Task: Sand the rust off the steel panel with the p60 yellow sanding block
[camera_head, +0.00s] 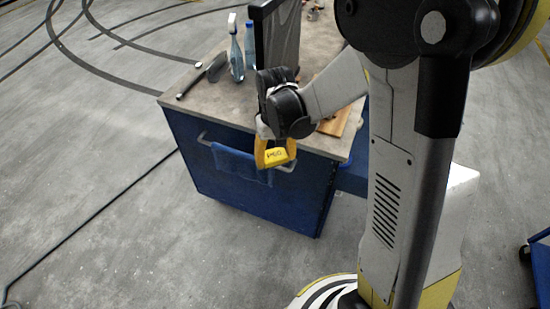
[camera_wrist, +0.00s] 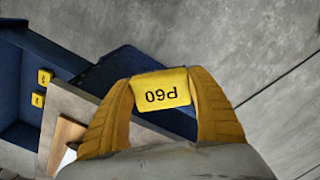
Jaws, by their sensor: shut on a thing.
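My gripper (camera_head: 272,151) is shut on the yellow sanding block (camera_head: 277,157), held in the air just off the front edge of the cart. In the wrist view the block (camera_wrist: 161,90) sits between the two yellow fingers, and its P60 marking reads upside down. A grey upright sheet (camera_head: 284,40) with a dark edge stands on the cart top behind my gripper, apart from it. It may be the steel panel; no rust can be made out on its visible side.
The blue cart (camera_head: 250,185) has a grey top with a spray bottle (camera_head: 236,55), a dark-handled tool (camera_head: 201,80) and a wooden board (camera_head: 337,122). A blue cloth (camera_head: 240,165) hangs at its front rail. Two small yellow blocks (camera_wrist: 41,88) lie in a blue tray.

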